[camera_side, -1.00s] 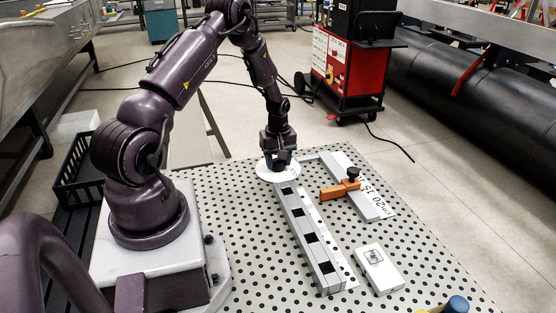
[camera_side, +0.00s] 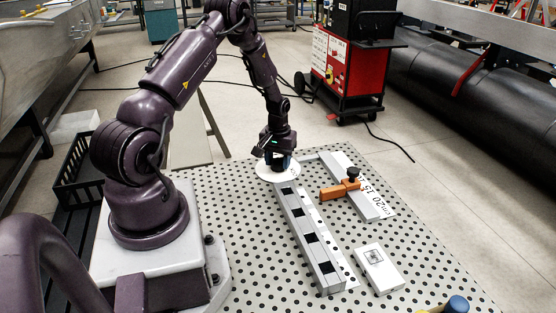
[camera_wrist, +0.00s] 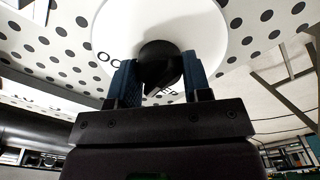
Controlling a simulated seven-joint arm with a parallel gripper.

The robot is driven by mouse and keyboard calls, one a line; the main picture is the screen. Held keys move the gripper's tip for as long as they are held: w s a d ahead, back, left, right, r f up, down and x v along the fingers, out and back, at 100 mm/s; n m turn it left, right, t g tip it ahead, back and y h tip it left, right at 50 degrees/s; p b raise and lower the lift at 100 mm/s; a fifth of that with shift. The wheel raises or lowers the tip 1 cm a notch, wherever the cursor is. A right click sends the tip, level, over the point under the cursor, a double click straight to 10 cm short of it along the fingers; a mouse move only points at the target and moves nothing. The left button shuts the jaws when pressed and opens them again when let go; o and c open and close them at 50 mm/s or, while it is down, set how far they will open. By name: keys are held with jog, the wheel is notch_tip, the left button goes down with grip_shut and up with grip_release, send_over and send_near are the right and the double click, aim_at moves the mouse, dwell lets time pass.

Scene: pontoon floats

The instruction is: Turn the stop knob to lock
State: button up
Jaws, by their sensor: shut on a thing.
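A round white dial (camera_side: 265,173) lies at the far end of the perforated table, with partly hidden dark lettering on it. It also shows in the wrist view (camera_wrist: 205,28). A black knob (camera_wrist: 160,50) stands at the dial's middle. My gripper (camera_side: 279,164) points down over the dial. In the wrist view its two blue fingers (camera_wrist: 161,80) are shut on the knob from both sides. The fingers and knob hide part of the lettering, and I cannot read where the knob points. In the side view the gripper hides the knob.
A long grey rail (camera_side: 311,241) with black squares runs from the dial towards the front. To its right are an orange stop (camera_side: 338,190) with a black knob, a marked grey bar (camera_side: 374,203) and a white box (camera_side: 379,269). A blue-capped object (camera_side: 457,304) is at the front edge.

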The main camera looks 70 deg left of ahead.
aim_at(278, 158)
jog(key=m, duration=0.5)
jog(key=shift+m, duration=0.3)
jog(key=m, duration=0.4)
jog(key=shift+m, duration=0.3)
jog(key=o, duration=0.9)
jog(key=shift+r, duration=0.1)
notch_tip(278, 158, up, 13)
jog(key=shift+f, duration=0.1)
